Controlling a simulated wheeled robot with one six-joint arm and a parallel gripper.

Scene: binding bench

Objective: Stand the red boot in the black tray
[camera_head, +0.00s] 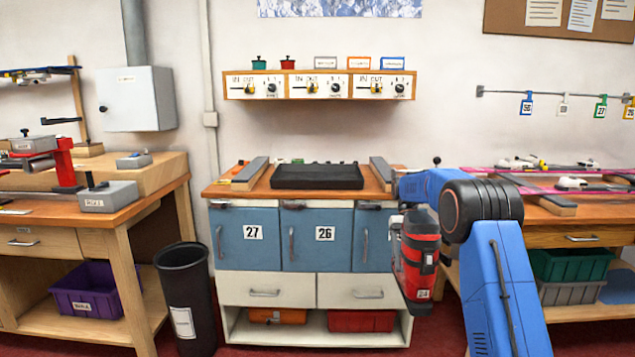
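The red boot (417,262), with black and grey parts and a small number tag low down, hangs in the air in front of the right end of the blue cabinet. My gripper (397,222) is at the upper part of the boot and appears shut on it; its fingers are mostly hidden by the boot and my blue arm. The boot is slightly tilted, and I cannot tell clearly which way its toe points. The black tray (318,177) lies on the middle of the wooden bench top, to the left of and above the boot in the picture. The tray looks empty.
Grey rails (250,170) flank the tray on the bench (230,190), with small items behind it. A wall shelf (320,85) with dials hangs above. A black bin (187,290) stands at left. Side benches (95,212) hold tools. Space above the tray is free.

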